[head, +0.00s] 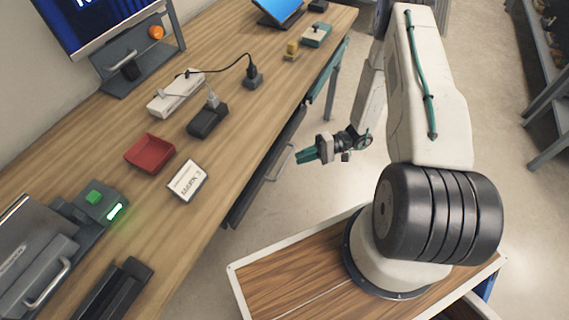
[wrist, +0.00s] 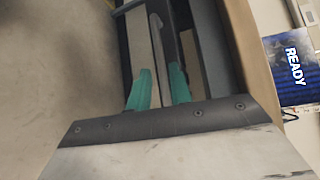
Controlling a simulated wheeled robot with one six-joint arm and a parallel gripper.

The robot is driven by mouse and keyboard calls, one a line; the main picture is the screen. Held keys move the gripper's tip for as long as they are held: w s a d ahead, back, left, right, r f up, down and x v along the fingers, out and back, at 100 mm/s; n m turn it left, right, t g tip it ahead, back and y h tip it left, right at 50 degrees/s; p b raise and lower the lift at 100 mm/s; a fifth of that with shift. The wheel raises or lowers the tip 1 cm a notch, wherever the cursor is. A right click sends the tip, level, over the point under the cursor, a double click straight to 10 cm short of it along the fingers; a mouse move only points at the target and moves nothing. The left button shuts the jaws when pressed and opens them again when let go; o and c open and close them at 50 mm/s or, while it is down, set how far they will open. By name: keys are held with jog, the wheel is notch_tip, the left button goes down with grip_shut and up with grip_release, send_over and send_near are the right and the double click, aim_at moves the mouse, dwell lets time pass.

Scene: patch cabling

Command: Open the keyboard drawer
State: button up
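The keyboard drawer (head: 243,198) is a dark, narrow unit under the desk's front edge, and it looks shut. Its pale bar handle (head: 279,164) sticks out toward the aisle. My gripper (head: 300,155) has teal fingers pointing at the handle from the right, close to it. In the wrist view the two fingers (wrist: 162,88) are apart, and a grey handle bar (wrist: 157,50) runs in line with the gap between them. The dark drawer front (wrist: 188,50) shows beyond. I cannot tell whether the fingertips reach around the bar.
The wooden desk (head: 230,140) carries a red tray (head: 150,153), a label sign (head: 187,181), a power strip (head: 176,92) and a black adapter (head: 207,121). A monitor stands at the back. A desk leg (head: 333,85) stands beyond the drawer.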

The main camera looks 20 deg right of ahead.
aim_at(285, 163)
jog(key=a, duration=0.4)
jog(key=a+f, duration=0.1)
jog(key=a, duration=0.2)
jog(key=shift+w, duration=0.3)
grip_shut()
